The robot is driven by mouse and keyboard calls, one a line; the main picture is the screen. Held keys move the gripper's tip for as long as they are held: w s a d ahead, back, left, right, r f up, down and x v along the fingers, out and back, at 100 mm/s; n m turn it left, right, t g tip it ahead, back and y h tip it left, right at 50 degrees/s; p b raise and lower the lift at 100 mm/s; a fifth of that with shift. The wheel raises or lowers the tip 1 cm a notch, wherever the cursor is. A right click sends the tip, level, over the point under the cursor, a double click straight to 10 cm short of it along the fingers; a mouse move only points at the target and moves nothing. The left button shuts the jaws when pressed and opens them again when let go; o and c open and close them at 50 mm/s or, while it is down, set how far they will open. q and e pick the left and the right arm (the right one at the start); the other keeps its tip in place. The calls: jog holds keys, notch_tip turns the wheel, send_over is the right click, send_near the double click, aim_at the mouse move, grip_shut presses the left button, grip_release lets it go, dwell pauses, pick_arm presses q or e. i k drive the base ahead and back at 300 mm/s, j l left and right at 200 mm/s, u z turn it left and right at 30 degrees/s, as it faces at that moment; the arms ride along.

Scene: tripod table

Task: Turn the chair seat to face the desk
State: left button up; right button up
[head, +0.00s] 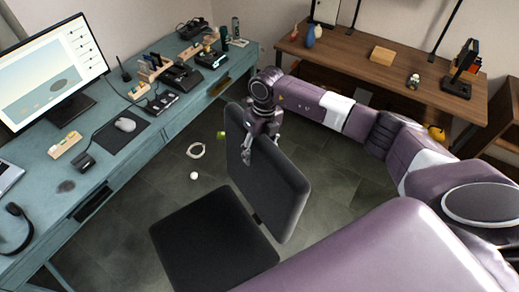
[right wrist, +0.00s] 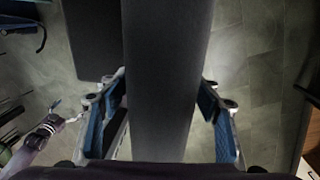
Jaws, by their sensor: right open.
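The black chair has a tall backrest (head: 270,185) and a flat seat (head: 212,245), angled on the floor in front of the teal desk (head: 130,145). My right gripper (head: 258,142) reaches over the backrest's top edge. In the right wrist view the backrest (right wrist: 166,80) stands between the two open blue-padded fingers, with gaps visible beside it. Part of the seat (right wrist: 95,40) shows to its left. What looks like my left gripper (right wrist: 62,112) shows small at the lower left of that view; its jaws are unclear. It is not in the head view.
A monitor (head: 55,70), mouse (head: 125,125) and several small items stand on the teal desk. A brown wooden table (head: 350,55) is at the back right. A pale ring (head: 196,150) and white ball (head: 194,176) lie on the floor between desk and chair.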

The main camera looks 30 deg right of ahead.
aim_at(212, 243)
jog(key=k+j+z, duration=0.2)
jog(key=k, duration=0.15)
jog(key=k+j+z, duration=0.2)
jog(key=k, duration=0.15)
jog(key=k+z, duration=0.1)
jog(key=z, duration=0.25)
